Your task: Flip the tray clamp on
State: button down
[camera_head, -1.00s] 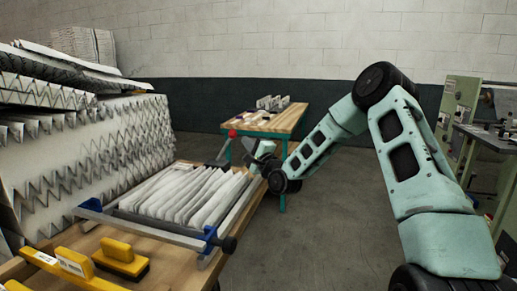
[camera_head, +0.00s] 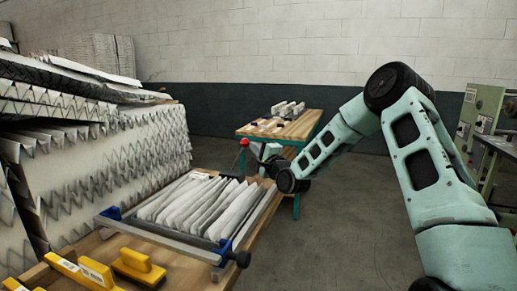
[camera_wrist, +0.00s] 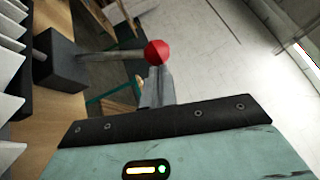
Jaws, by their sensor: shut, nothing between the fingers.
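The tray (camera_head: 165,238) of white pleated filters lies on the wooden bench. At its far end stands the clamp lever, tipped by a red ball (camera_head: 244,142). In the wrist view the lever's rod (camera_wrist: 105,56) runs sideways from a dark block (camera_wrist: 62,60) to the red ball (camera_wrist: 158,52). My gripper (camera_head: 262,158) is at the far right of the tray, just right of the ball. In the wrist view my shut, empty fingers (camera_wrist: 160,75) overlap the ball's lower edge; I cannot tell whether they touch it.
Yellow-handled tools (camera_head: 135,265) lie at the bench's near left. Stacked pleated filters (camera_head: 110,165) rise along the left. A second wooden table (camera_head: 285,128) stands behind my gripper, and grey machinery is at the right. The floor (camera_head: 345,230) between is clear.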

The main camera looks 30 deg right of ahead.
aim_at(245, 143)
jog(key=w+a+r+n+g+p, duration=0.1)
jog(key=p, duration=0.1)
jog(key=w+a+r+n+g+p, duration=0.1)
jog(key=r+p, duration=0.1)
jog(key=shift+w+a+r+g, duration=0.25)
jog(key=shift+w+g, duration=0.15)
jog(key=w+a+n+g+h+p, duration=0.1)
jog(key=w+a+n+g+p, duration=0.2)
jog(key=w+a+g+p, duration=0.2)
jog(key=w+p, duration=0.2)
jog(key=p, duration=0.1)
jog(key=shift+w+a+n, duration=0.3)
jog(key=shift+w+a, duration=0.05)
jog(key=shift+a, duration=0.2)
